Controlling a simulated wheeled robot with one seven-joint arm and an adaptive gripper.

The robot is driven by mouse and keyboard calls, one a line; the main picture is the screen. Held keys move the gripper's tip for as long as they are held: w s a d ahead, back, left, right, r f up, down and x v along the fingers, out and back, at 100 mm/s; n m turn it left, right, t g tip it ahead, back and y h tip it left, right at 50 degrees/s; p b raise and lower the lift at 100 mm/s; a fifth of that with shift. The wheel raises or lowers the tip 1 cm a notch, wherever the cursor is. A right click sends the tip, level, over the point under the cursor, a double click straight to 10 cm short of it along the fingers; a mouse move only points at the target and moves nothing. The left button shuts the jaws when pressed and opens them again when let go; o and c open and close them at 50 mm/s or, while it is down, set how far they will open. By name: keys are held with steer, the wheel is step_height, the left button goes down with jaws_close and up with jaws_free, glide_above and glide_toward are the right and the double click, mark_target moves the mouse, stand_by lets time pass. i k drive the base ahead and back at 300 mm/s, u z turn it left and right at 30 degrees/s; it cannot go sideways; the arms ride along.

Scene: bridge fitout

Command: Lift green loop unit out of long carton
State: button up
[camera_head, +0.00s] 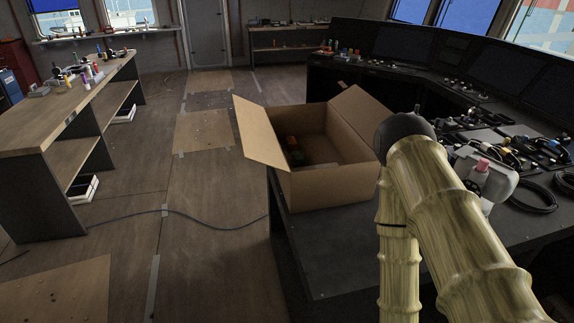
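The long carton (330,187) is an open brown cardboard box on the dark console desk, with its flaps spread outward. Inside, near its left wall, lies a small dark green item (298,158), which looks like the green loop unit; its shape is too small and shadowed to make out. An orange-brown item (292,143) is just behind it in the carton. The front wall hides part of the carton's floor. My arm stands at the right, bent at a dark joint beside the carton's right side.
Monitors (403,43) line the console behind. A wooden workbench (65,103) with bottles stands at left. A cable crosses the otherwise open floor between.

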mark_target(299, 159)
steer(key=u, duration=0.5)
steer(key=k, duration=1.1)
steer(key=u, duration=0.9)
steer(key=i, duration=2.7)
steer(key=z, duration=0.9)
